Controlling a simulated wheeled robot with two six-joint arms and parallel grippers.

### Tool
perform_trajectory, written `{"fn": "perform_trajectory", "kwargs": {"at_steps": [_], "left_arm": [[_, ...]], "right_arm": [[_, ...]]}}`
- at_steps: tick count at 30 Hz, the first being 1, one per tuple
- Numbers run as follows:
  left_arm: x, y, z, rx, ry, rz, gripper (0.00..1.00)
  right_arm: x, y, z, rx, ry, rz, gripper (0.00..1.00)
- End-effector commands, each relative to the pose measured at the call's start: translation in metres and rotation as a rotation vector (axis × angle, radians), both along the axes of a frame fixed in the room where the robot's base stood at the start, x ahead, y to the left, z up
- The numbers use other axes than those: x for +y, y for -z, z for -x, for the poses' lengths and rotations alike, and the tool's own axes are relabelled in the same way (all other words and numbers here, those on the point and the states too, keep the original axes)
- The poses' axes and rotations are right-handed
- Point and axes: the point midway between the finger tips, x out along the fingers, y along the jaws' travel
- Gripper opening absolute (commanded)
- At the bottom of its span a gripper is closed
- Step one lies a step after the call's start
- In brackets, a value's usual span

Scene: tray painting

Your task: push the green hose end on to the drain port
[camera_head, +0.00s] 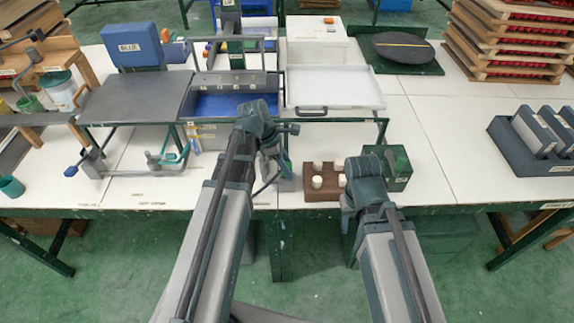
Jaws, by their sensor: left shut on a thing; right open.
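My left gripper (274,148) is low over the middle of the table, in front of the blue-lined tank (228,104), mostly hidden by its own wrist. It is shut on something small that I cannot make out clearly. A thin dark line (265,187) curves below it. I cannot pick out the green hose end or the drain port for sure.
A green box (399,181) stands just right of my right gripper. A white tray (335,84) sits behind my arms, with a dark grey panel (133,98) at left. Dark racks (521,150) stand at far right. The white tabletop (445,150) is clear between box and racks.

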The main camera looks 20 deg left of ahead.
Motion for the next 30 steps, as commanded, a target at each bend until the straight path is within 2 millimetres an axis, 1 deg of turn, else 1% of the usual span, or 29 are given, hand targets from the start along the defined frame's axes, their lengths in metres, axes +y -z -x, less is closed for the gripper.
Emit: {"fn": "perform_trajectory", "kwargs": {"at_steps": [7, 18, 30], "left_arm": [[0.0000, 0.0010, 0.0000, 0.000, 0.000, 0.000, 0.00], [0.0000, 0.0091, 0.0000, 0.000, 0.000, 0.000, 0.00], [0.0000, 0.0091, 0.0000, 0.000, 0.000, 0.000, 0.00]], "right_arm": [[0.0000, 0.0010, 0.0000, 0.000, 0.000, 0.000, 0.50], [0.0000, 0.0091, 0.0000, 0.000, 0.000, 0.000, 0.50], [0.0000, 0.0091, 0.0000, 0.000, 0.000, 0.000, 0.50]]}}
